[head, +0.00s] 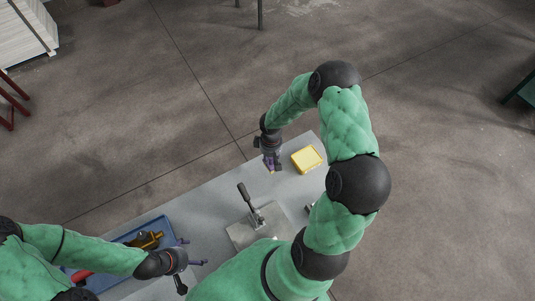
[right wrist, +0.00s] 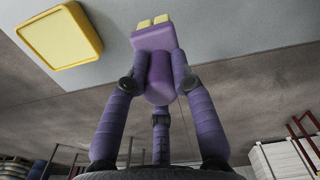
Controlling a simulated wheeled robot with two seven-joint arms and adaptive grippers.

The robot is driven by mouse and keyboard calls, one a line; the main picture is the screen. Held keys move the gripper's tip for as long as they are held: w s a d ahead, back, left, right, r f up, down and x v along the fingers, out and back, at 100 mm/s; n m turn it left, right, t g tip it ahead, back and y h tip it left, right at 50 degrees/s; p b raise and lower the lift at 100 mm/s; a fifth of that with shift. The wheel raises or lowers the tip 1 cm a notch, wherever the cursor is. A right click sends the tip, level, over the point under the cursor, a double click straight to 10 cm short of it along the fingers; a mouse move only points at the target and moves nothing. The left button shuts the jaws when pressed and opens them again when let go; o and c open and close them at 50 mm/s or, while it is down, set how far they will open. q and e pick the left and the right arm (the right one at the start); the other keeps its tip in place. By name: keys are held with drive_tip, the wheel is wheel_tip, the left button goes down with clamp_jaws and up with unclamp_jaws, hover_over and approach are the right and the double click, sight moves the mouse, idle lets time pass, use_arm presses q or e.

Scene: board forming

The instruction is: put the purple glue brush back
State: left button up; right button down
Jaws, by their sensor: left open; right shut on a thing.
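In the head view my right gripper (head: 271,163) is over the far part of the grey table (head: 212,203), just left of the yellow container (head: 307,159). That container also shows at the upper left of the right wrist view (right wrist: 58,36). The brush is apart from it. My left gripper (head: 198,263) is open and empty near the blue tray's right side.
A blue tray (head: 167,223) at the table's left holds a yellow-and-black tool (head: 146,240) and a red item (head: 82,276). A toggle clamp (head: 254,214) with a dark upright handle stands on a metal plate mid-table. Bare table lies between clamp and container.

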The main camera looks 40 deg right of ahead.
sight(271, 165)
use_arm(q)
drive_tip(key=shift+s, duration=0.15)
use_arm(e)
drive_tip(key=shift+s, duration=0.15)
drive_tip(key=shift+f, duration=0.4)
use_arm(q)
drive_tip(key=shift+f+b, duration=1.8)
use_arm(e)
drive_tip(key=shift+f, duration=2.35)
use_arm(q)
drive_tip(key=shift+f+b, duration=1.25)
use_arm(e)
drive_tip(key=shift+f, duration=1.25)
use_arm(q)
drive_tip(key=shift+f, duration=0.25)
use_arm(e)
drive_tip(key=shift+f, duration=0.25)
drive_tip(key=c, duration=1)
unclamp_jaws()
drive_tip(key=shift+o, duration=0.2)
